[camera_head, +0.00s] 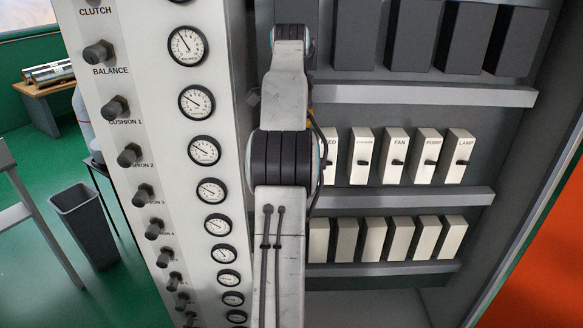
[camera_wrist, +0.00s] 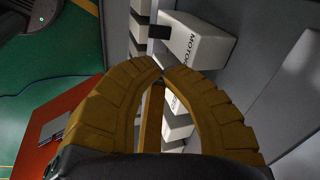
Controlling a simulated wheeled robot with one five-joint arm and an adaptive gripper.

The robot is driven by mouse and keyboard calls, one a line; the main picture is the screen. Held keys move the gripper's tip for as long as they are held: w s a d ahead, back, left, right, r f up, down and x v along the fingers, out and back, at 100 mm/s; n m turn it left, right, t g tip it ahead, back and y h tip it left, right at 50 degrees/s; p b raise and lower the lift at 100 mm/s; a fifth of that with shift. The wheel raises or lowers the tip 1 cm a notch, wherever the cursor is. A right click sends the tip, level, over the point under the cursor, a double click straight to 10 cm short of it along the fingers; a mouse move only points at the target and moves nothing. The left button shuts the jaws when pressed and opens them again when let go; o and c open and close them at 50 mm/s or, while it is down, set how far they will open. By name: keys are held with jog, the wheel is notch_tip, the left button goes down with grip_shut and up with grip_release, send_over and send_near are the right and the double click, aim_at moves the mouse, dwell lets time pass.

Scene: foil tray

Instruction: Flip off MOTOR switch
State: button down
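The MOTOR switch (camera_wrist: 195,40) is a white box with dark lettering at the upper middle of the wrist view. A small black lever (camera_wrist: 159,32) shows at its left side. My gripper (camera_wrist: 161,68) has yellow ribbed fingers, with the tips brought together just below the switch box and lever. In the head view my arm covers part of the switch row, and neither the MOTOR label nor my gripper shows there.
White switch boxes labelled FAN (camera_head: 395,157), PUMP (camera_head: 428,157) and LAMP (camera_head: 460,157) stand right of my arm. A grey ledge (camera_head: 410,198) runs below them, with plain boxes beneath. A gauge panel (camera_head: 165,100) stands left.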

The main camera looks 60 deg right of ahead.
notch_tip(320, 180, down, 13)
jog(key=w+d+m+p, duration=0.1)
jog(key=d+m+p, duration=0.1)
jog(key=m+p, duration=0.2)
jog(key=shift+m+y+p, duration=0.3)
dwell(0.6)
jog(key=shift+w, duration=0.1)
jog(key=shift+a+f+b, duration=0.1)
jog(key=shift+b, duration=0.2)
